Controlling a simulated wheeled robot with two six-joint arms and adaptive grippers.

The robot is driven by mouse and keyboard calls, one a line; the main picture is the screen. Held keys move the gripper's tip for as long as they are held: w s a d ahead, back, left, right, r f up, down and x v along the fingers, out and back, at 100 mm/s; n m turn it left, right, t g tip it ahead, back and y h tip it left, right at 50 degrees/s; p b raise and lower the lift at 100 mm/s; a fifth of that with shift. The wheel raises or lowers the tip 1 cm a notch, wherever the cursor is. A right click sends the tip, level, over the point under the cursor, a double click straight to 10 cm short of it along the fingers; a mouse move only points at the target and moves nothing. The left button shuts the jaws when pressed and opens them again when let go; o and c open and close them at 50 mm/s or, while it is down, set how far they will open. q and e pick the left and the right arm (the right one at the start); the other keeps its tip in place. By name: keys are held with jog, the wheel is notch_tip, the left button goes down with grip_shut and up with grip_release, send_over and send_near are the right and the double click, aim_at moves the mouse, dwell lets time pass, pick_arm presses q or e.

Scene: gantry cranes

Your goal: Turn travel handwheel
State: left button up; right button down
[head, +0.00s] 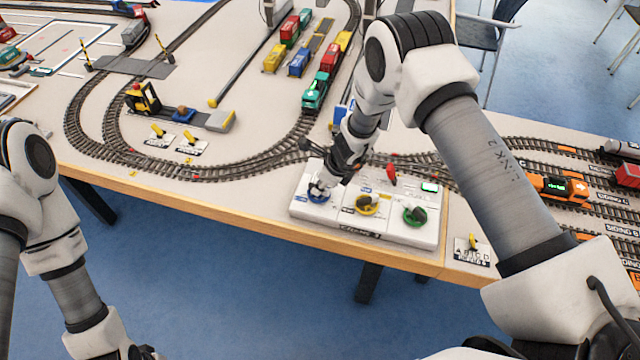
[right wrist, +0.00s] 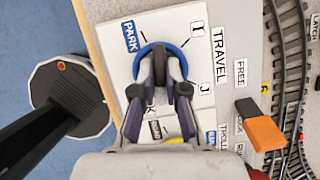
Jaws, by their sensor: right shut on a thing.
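The travel handwheel is a small blue ring (head: 318,198) at the left end of a white control panel (head: 336,218) near the table's front edge. In the right wrist view the blue ring (right wrist: 157,45) lies beside the TRAVEL label, with PARK, I and J marks around it. My right gripper (head: 321,187) points down onto it. In the right wrist view its two fingers (right wrist: 160,76) are closed together at the wheel's middle, inside the ring, hiding the hub and the near rim. My left arm shows at the left, but its fingers are out of view.
A yellow handwheel (head: 367,205) and a green handwheel (head: 415,215) sit to the right on the panel. A red lever (head: 391,174) stands behind them. Rail track (head: 270,158) curves behind the panel, with a train of coloured containers (head: 330,58) farther back.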

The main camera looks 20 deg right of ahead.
jog(key=shift+w+n+g+p, duration=0.1)
jog(key=shift+n+g+p, duration=0.25)
jog(key=shift+n, duration=0.75)
jog(key=n+y+b, duration=0.1)
jog(key=n, duration=0.1)
jog(key=shift+d+f+n+g, duration=0.1)
jog(key=shift+n+g, duration=0.25)
jog(key=shift+n, duration=0.05)
jog(key=n+g+b, duration=0.1)
jog(key=n+b, duration=0.2)
jog(key=n, duration=0.1)
jog(key=shift+w+f+g, duration=0.1)
jog(key=shift+g, duration=0.3)
jog(key=shift+r+n+g+b, duration=0.2)
jog(key=shift+n+g+b, duration=0.4)
jog(key=shift+n+b, duration=1.05)
jog(key=shift+n, duration=0.35)
jog(key=shift+r, duration=0.1)
jog(key=c, duration=1.2)
grip_release()
jog(key=v, duration=1.2)
